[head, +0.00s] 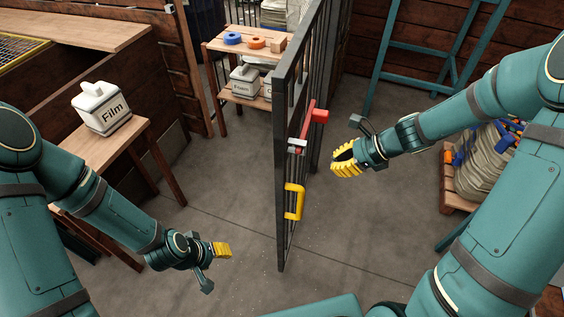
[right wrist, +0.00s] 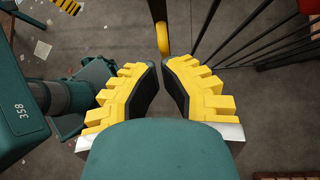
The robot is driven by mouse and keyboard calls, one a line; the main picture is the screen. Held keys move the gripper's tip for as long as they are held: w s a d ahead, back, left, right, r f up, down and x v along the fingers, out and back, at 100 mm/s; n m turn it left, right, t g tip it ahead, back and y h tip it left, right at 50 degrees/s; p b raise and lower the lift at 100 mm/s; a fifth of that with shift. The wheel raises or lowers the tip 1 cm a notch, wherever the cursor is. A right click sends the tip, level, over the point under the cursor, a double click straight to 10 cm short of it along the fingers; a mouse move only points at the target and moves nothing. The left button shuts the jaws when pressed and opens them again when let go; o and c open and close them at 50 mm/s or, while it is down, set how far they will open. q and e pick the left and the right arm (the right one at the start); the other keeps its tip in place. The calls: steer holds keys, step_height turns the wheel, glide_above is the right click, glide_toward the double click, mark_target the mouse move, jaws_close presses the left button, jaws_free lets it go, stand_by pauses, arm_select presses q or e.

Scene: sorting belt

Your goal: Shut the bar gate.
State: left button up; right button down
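The dark bar gate (head: 296,130) stands near the middle of the head view, seen almost edge-on. A yellow handle (head: 298,202) is on its near upright, and a red latch lever (head: 314,117) sits above it. My right gripper (head: 345,160) is to the right of the gate, apart from it. In the right wrist view its fingers (right wrist: 161,72) have a narrow empty gap, with the yellow handle (right wrist: 162,38) beyond the tips. My left gripper (head: 222,250) is low, left of the gate, touching nothing; its finger gap is hidden.
A white canister marked Film (head: 101,107) stands on a wooden stand at left. A wooden shelf (head: 258,52) with rings and canisters is behind the gate. A teal frame (head: 425,50) and a filled sack (head: 485,170) are at right. The floor around the gate is clear.

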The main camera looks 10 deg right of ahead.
steer(key=b, duration=0.2)
glide_above(294, 185)
steer(key=d, duration=0.1)
steer(key=f, duration=0.6)
steer(key=shift+s+f, duration=0.25)
steer(key=shift+f, duration=0.15)
steer(key=shift+w+a, duration=0.25)
steer(key=shift+a, duration=0.25)
